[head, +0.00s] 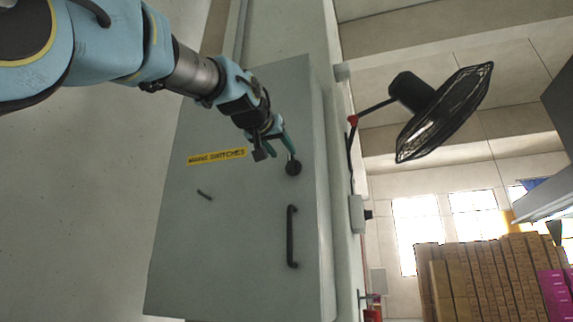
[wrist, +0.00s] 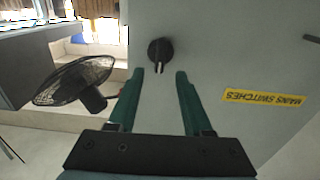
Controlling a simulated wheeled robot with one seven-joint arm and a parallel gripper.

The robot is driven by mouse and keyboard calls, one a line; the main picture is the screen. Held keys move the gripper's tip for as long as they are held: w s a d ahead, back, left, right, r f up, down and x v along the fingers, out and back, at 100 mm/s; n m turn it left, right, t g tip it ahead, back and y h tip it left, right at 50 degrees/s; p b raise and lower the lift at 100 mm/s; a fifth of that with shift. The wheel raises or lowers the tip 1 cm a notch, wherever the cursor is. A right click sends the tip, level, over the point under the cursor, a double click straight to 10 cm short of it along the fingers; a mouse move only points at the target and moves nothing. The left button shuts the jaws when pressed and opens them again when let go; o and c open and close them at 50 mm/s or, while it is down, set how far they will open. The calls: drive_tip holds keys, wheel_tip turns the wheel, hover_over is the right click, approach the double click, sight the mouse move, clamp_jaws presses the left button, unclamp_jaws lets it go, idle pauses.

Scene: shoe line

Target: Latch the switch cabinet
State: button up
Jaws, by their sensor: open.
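The grey switch cabinet (head: 240,255) is mounted on the wall, and its door looks shut. Its round black latch knob (head: 293,168) is on the door's right side, with a light pointer toward the top of the picture. In the wrist view the knob (wrist: 160,50) lies just beyond the fingertips, centred between them, its pointer toward my gripper (wrist: 159,74). My gripper (head: 273,148) is open and empty, its green fingers close to the knob; I cannot tell whether they touch it. A black bar handle (head: 292,237) is below the knob.
A yellow "MAINS SWITCHES" label (head: 216,157) and a small dark piece (head: 204,194) are on the door. A black fan (head: 440,105) is mounted to the right of the cabinet. Stacked brown boxes (head: 480,280) stand at lower right.

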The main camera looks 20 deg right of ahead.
drive_tip(key=shift+b+v, duration=0.4)
drive_tip(key=shift+v, duration=1.6)
